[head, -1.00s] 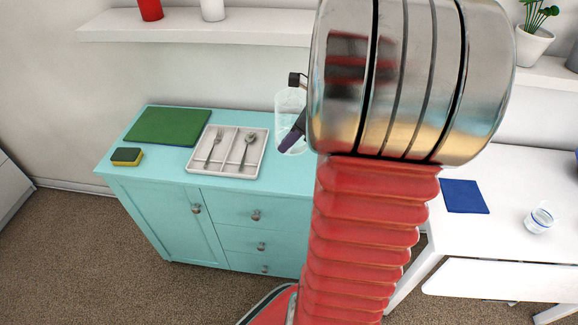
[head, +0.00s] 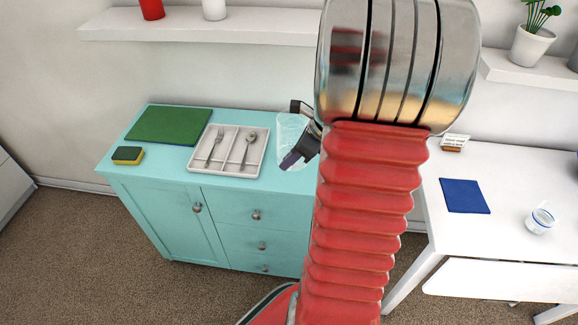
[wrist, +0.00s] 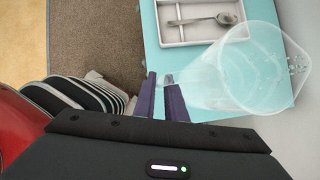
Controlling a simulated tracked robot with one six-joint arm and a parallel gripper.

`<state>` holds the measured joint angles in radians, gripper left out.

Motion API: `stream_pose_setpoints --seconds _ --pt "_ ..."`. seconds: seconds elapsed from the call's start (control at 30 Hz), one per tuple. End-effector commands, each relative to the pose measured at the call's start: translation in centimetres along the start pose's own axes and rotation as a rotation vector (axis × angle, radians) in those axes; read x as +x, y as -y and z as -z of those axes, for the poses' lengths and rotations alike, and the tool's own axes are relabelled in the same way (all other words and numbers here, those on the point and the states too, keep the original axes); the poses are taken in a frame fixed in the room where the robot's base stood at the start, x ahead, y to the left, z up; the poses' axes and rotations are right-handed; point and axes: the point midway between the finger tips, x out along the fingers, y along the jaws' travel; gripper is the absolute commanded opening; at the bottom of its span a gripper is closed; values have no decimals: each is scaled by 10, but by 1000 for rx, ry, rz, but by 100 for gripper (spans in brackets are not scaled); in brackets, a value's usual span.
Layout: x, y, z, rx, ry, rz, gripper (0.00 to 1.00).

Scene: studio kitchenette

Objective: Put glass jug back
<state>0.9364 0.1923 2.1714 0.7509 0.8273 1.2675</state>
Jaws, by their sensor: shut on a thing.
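The glass jug (head: 291,135) is clear and tapered, at the right side of the teal cabinet (head: 222,190), beside the cutlery tray. In the wrist view the jug (wrist: 240,72) fills the upper right, its wide rim toward the camera. My gripper (wrist: 167,92) is shut on the jug's near side, seemingly at its handle; the exact grip is hard to see. In the head view my gripper (head: 294,159) shows its purple fingers at the jug. My arm hides the cabinet's right end. I cannot tell whether the jug's base touches the cabinet top.
The white cutlery tray (head: 229,168) holds a fork and a spoon close left of the jug. A green board (head: 168,126) and a sponge (head: 127,155) lie farther left. A white table (head: 510,185) at right bears a blue mat (head: 465,196) and a glass (head: 541,221).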

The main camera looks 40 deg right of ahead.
Motion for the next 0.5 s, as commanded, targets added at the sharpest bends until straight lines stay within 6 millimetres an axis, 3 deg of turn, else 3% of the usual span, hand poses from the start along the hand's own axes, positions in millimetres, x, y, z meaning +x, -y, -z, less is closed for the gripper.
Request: stream_pose_setpoints --seconds 0.2,0.5 --pt "20 1 12 0 0 1 0" --pt "22 1 12 -1 1 3 0"
